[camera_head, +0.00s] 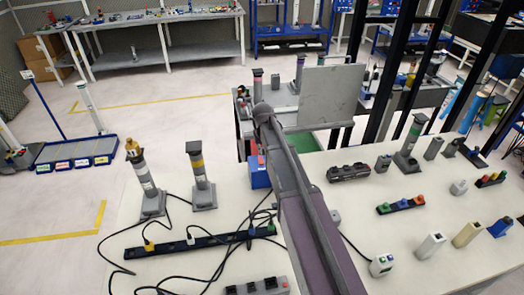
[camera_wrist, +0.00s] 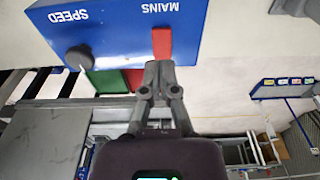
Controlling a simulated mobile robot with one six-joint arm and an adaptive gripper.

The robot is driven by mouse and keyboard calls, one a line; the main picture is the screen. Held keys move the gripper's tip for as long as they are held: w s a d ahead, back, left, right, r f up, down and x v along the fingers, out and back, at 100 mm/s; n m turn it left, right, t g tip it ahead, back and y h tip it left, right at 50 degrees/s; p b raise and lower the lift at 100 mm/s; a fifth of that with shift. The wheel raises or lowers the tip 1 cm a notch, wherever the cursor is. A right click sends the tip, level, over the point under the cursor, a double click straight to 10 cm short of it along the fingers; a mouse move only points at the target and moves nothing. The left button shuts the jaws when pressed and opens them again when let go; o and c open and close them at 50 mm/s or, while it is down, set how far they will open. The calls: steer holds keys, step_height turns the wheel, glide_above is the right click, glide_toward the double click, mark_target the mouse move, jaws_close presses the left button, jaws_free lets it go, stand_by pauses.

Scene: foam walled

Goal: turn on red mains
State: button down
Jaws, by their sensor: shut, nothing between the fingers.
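The red mains switch (camera_wrist: 162,41) is a small red lever on a blue box (camera_wrist: 120,28), below the upside-down word MAINS in the wrist view. A dark round knob (camera_wrist: 78,58) sits beside the word SPEED on the same box. My gripper (camera_wrist: 159,68) is shut and empty, with its fingertips right at the lower end of the red lever; I cannot tell whether they touch. In the head view a blue box (camera_head: 258,173) stands at the table edge beside my arm, which hides part of that area.
The white table (camera_head: 400,235) carries a dark power strip (camera_head: 200,242) with loose cables and two upright posts on the left. Several small blocks and switches stand on the right. A grey panel (camera_head: 331,97) rises behind my arm. Open floor lies to the left.

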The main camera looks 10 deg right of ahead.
mark_target(260, 157)
step_height(260, 157, up, 10)
steer(key=s+p, duration=0.1)
steer(key=p, duration=0.8)
steer(key=shift+s, duration=0.25)
steer(key=shift+w+a+t, duration=0.1)
steer(key=shift+w+t, duration=0.2)
steer(key=shift+w, duration=0.4)
steer(key=f+b, duration=0.4)
steer(key=w+f+b, duration=0.1)
steer(key=f+b, duration=0.4)
steer(key=w+f+b, duration=0.1)
steer(key=f+b, duration=0.3)
steer(key=shift+f, duration=0.35)
stand_by(0.5)
stand_by(0.4)
steer(key=shift+w, duration=0.1)
